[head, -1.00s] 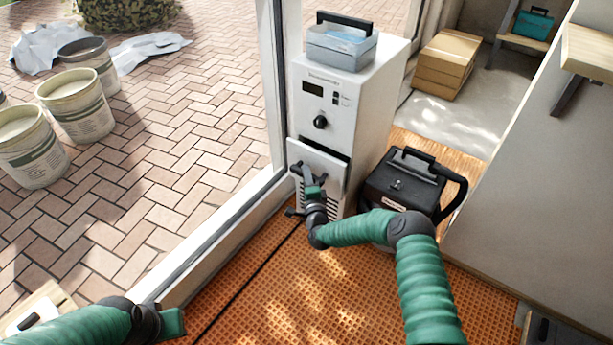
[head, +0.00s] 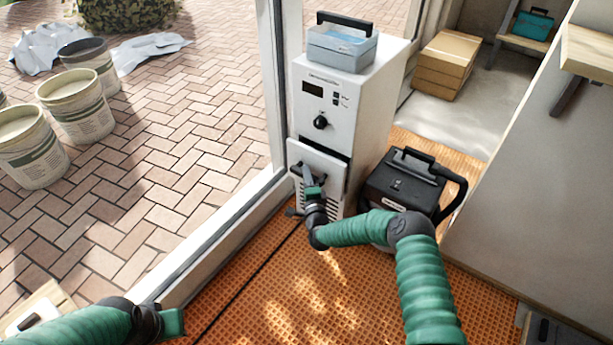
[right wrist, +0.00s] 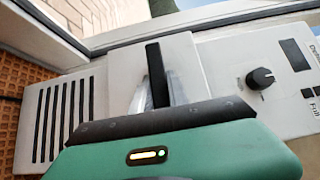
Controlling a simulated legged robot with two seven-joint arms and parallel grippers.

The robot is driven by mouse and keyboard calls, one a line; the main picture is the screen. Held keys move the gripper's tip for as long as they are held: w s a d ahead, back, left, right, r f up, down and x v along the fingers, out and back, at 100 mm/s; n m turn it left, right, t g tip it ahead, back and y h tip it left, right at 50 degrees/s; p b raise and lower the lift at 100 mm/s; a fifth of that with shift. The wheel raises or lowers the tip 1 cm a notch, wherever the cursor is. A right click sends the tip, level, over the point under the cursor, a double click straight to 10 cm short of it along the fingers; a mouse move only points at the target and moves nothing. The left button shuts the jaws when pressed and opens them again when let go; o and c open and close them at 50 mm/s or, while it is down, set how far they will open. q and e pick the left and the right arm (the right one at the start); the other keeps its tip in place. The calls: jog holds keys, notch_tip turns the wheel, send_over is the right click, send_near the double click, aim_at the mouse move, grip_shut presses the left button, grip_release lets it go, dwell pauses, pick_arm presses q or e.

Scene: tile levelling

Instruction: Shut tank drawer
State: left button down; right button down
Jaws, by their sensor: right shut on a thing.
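The tank drawer (head: 331,172) is the lower front panel of a white dehumidifier (head: 370,110). It stands a little out from the body, with a dark gap along its top edge. My right gripper (head: 311,184) is at the drawer's front, shut on the drawer handle. In the right wrist view, the drawer front (right wrist: 115,88) fills the middle, with a dark upright handle bar (right wrist: 154,75) just beyond my green gripper body. The fingertips' contact is partly hidden. My left gripper (head: 172,322) is at the bottom left, away from the dehumidifier; its jaws are not clear.
A window frame (head: 225,215) runs along the left. Orange matting (head: 280,285) covers the floor in front, crossed by a dark line.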

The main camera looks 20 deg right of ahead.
aim_at(314, 169)
jog(key=shift+f, duration=0.25)
jog(key=w+d+b, duration=0.2)
jog(key=shift+d+f, duration=0.15)
jog(key=shift+d, duration=0.25)
jog(key=shift+w+d, duration=0.15)
jog(key=shift+d, duration=0.1)
jog(key=shift+r, duration=0.3)
jog(key=c, duration=1.3)
grip_release()
jog(key=shift+w+d+f, duration=0.1)
jog(key=shift+f, duration=0.05)
